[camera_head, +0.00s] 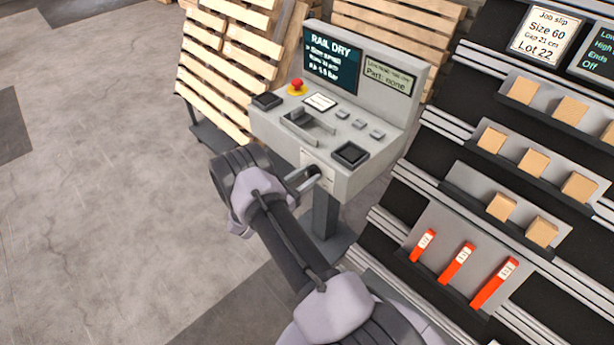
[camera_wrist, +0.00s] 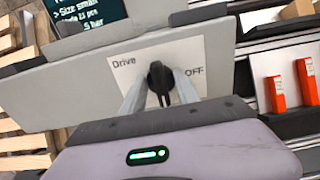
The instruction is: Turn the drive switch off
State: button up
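The drive switch (camera_wrist: 159,78) is a black rotary knob on a white card marked "Drive" on the left and "OFF" on the right in the wrist view. Its narrow part runs roughly up and down there, not towards the word OFF. My gripper (camera_wrist: 160,86) has its two pale fingers on either side of the knob; I cannot tell whether they touch it.
The console top carries a red emergency button (camera_head: 297,87), black pads and small grey buttons. Its screen (camera_head: 332,61) reads "RAIL DRY". Wooden pallets (camera_head: 222,70) stand behind. A rack at right holds wooden blocks (camera_head: 541,231) and red labelled pieces (camera_head: 457,263). The floor at left is clear.

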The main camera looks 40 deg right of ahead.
grip_shut()
jog(key=shift+n, duration=0.3)
jog(key=n+b, duration=0.1)
jog(key=n, duration=0.3)
jog(key=shift+w+f+n, duration=0.1)
jog(key=shift+w+n, duration=0.05)
jog(key=shift+n, duration=0.15)
jog(key=shift+w+f+n+b, duration=0.15)
jog(key=shift+n+b, duration=0.25)
jog(key=shift+n, duration=2.75)
jog(key=shift+w+f+n+b, duration=0.1)
jog(key=shift+n+b, duration=0.3)
jog(key=shift+n, duration=2.75)
jog(key=shift+n, duration=0.3)
